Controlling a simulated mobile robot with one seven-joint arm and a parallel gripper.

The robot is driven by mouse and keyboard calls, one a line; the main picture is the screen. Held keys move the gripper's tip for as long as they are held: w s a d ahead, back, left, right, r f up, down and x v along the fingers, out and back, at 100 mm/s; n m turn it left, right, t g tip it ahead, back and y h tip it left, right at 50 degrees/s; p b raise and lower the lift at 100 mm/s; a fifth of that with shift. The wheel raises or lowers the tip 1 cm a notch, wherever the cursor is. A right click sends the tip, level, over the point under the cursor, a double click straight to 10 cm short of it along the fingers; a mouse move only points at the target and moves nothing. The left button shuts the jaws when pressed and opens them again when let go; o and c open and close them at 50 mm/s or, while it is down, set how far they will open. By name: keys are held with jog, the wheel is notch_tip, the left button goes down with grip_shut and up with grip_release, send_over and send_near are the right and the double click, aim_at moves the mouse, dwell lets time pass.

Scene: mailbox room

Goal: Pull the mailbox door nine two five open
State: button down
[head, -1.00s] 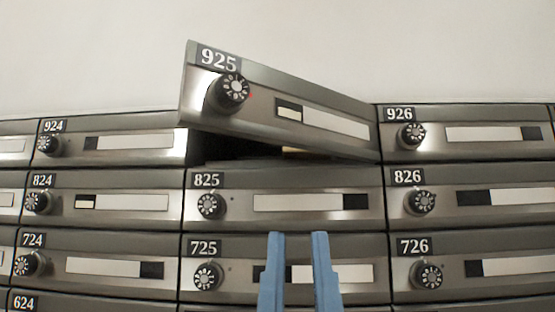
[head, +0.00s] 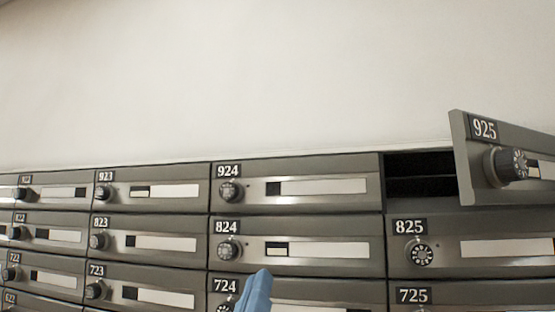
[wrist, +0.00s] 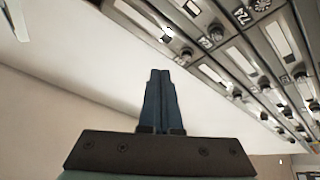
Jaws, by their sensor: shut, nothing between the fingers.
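The mailbox door 925 (head: 520,160) stands swung outward at the right edge of the head view, cut off by the frame. Its black dial knob (head: 510,164) is near its left edge. The dark open compartment (head: 420,178) shows to the left of the door. My gripper (head: 262,275) shows as blue fingers at the bottom of the head view, in front of doors 824 and 724 and apart from door 925. In the wrist view my gripper (wrist: 160,75) has its fingers together with nothing between them.
Shut mailbox doors fill the lower part of the head view, with door 924 (head: 320,186) left of the open compartment and door 825 (head: 470,255) below it. Knobs stick out from the doors. The wall above (head: 230,80) is bare.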

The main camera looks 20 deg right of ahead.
jog(key=s+d+r+n+g+h+p, duration=0.3)
jog(key=d+r+g+h+p, duration=0.4)
jog(key=d+r+g+p, duration=0.65)
jog(key=d+f+p, duration=0.3)
jog(key=d+p, duration=0.3)
jog(key=d, duration=0.2)
jog(key=shift+p, duration=0.3)
jog(key=shift+f, duration=0.15)
